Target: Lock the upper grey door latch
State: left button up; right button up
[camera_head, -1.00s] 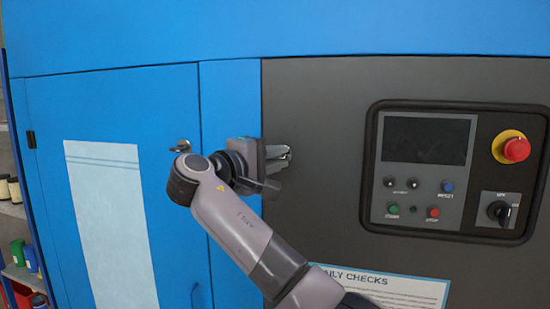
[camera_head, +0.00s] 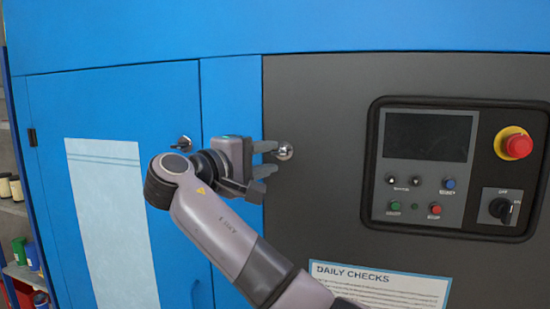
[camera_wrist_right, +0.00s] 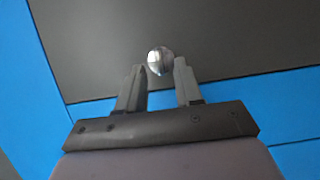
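The grey door latch (camera_head: 284,151) is a small shiny metal piece near the left edge of the dark grey door (camera_head: 320,210). My right gripper (camera_head: 270,158) is just left of it in the head view, fingers spread one above the other. In the right wrist view the same latch (camera_wrist_right: 160,60) sits just past the gap between the two fingertips (camera_wrist_right: 160,69). The fingers are apart with nothing between them. Whether a fingertip touches the latch I cannot tell, nor the latch's exact turn. My left gripper is not in view.
A blue door (camera_head: 110,110) with its own metal latch (camera_head: 182,143) lies left of the grey door. A control panel (camera_head: 455,165) with a red emergency button (camera_head: 517,146) is at the right. A checks sheet (camera_head: 380,285) is below. Shelves (camera_head: 20,240) stand far left.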

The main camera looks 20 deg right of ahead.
jog(key=v, duration=0.3)
jog(key=shift+s+a, duration=0.25)
jog(key=w+d+f+n+t+y+p, duration=0.2)
jog(key=f+y, duration=0.7)
jog(key=f, duration=1.9)
jog(key=s+f+g+y+p, duration=0.15)
jog(key=s+f, duration=0.25)
jog(key=f, duration=0.4)
jog(key=s+f+g+y, duration=0.1)
jog(key=s+f+y, duration=0.25)
jog(key=f, duration=0.45)
jog(key=s+d+f+m+y+p, duration=0.1)
jog(key=s+d+f+m, duration=0.1)
jog(key=s, duration=1)
jog(key=s+d+f+m+t+y+p, duration=0.1)
jog(key=s+d+m, duration=0.3)
jog(key=s, duration=0.8)
jog(key=shift+f+y+p, duration=0.35)
jog(key=shift+f+y, duration=0.25)
jog(key=shift+f, duration=0.25)
